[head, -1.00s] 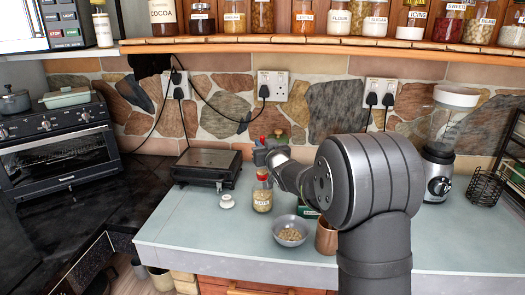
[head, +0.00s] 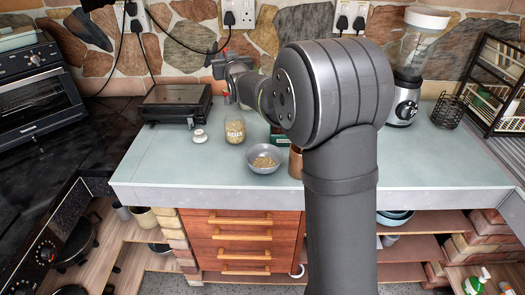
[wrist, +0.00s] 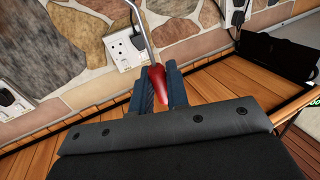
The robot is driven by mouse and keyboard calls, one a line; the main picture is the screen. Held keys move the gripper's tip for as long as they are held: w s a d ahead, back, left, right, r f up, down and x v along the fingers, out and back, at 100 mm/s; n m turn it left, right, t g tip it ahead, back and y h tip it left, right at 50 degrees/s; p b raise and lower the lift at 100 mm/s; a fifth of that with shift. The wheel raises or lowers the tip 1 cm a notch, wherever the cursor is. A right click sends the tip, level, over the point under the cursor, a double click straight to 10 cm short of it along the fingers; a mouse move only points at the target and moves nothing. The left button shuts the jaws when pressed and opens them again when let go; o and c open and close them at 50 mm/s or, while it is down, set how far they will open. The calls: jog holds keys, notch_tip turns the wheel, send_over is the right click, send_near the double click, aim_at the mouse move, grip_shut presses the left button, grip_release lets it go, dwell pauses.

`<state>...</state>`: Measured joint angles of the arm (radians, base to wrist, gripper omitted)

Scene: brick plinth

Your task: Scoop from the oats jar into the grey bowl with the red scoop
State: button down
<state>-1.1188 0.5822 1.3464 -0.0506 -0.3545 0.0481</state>
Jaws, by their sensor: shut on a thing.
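The oats jar (head: 235,131) is a clear labelled jar standing upright on the counter. The grey bowl (head: 263,159) sits in front and to the right of it, with pale oats inside. My gripper (head: 229,88) is above and behind the jar. It is shut on the red scoop. In the wrist view, the red handle (wrist: 158,85) sits between the dark fingers of my gripper (wrist: 160,78), and a thin metal shaft runs up out of the picture. The scoop's cup is not clear in either view. A pale lid (head: 200,136) lies left of the jar.
A black grill (head: 176,104) stands at the back left of the counter. A copper-coloured cup (head: 296,162) is right of the bowl, partly hidden by my arm. A blender (head: 408,85) stands at the right. The front left of the counter is clear.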

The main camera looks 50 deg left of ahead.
jog(key=shift+w+d+r+m+t+h, duration=0.3)
jog(key=shift+r+m+t+h, duration=0.25)
jog(key=shift+t, duration=0.25)
jog(key=s+d+f+m+t+h, duration=0.1)
jog(key=d+f+m+t+h, duration=0.3)
jog(key=h, duration=0.6)
jog(key=s+d+f+m+t+h, duration=0.1)
jog(key=d+f+m+t+h, duration=0.3)
jog(key=d+f+m+h, duration=0.4)
jog(key=d+m+h, duration=0.3)
jog(key=d, duration=0.1)
jog(key=shift+f+m+y, duration=0.15)
jog(key=shift+m+y, duration=0.1)
